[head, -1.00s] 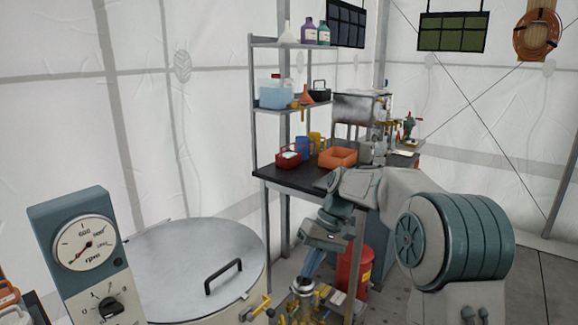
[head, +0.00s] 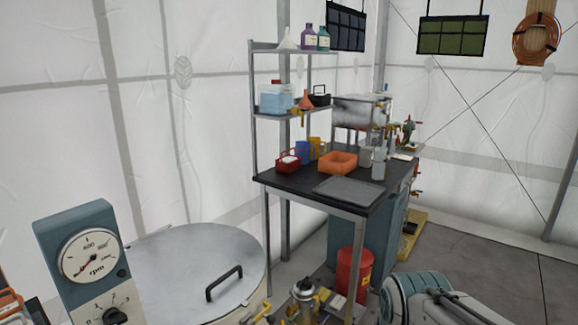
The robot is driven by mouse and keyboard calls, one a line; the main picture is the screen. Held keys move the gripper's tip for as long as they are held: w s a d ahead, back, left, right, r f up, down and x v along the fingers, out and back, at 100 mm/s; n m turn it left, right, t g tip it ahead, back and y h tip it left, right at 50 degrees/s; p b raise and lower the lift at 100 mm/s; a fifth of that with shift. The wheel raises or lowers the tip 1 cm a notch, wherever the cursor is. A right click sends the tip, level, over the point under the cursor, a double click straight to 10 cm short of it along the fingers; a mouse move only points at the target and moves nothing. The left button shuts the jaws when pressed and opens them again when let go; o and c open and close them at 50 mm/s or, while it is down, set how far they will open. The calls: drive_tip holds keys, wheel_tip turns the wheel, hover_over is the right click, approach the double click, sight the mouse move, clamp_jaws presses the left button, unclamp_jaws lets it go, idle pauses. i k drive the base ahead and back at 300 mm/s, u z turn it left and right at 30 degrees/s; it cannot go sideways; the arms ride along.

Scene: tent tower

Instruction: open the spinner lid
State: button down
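The spinner is a round cream drum at the lower left of the head view. Its flat grey metal lid (head: 180,265) lies closed over the top. A black bar handle (head: 224,283) stands on the lid near its front right edge. A yellow-handled latch (head: 262,311) shows at the drum's front right rim, partly cut off by the bottom edge. I cannot tell whether it is fastened. My gripper is out of view; only a part of my arm shows at the bottom right, well apart from the spinner.
A blue-grey control box (head: 85,255) with an rpm dial stands left of the lid. A black workbench (head: 300,182) with shelves, bottles and an orange tray (head: 338,162) stands behind to the right. A red bin (head: 352,274) is beneath it.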

sight(197, 273)
drive_tip(key=u, duration=0.35)
drive_tip(key=k, duration=0.45)
drive_tip(key=u, duration=0.95)
drive_tip(key=i, duration=0.95)
drive_tip(key=z, duration=0.7)
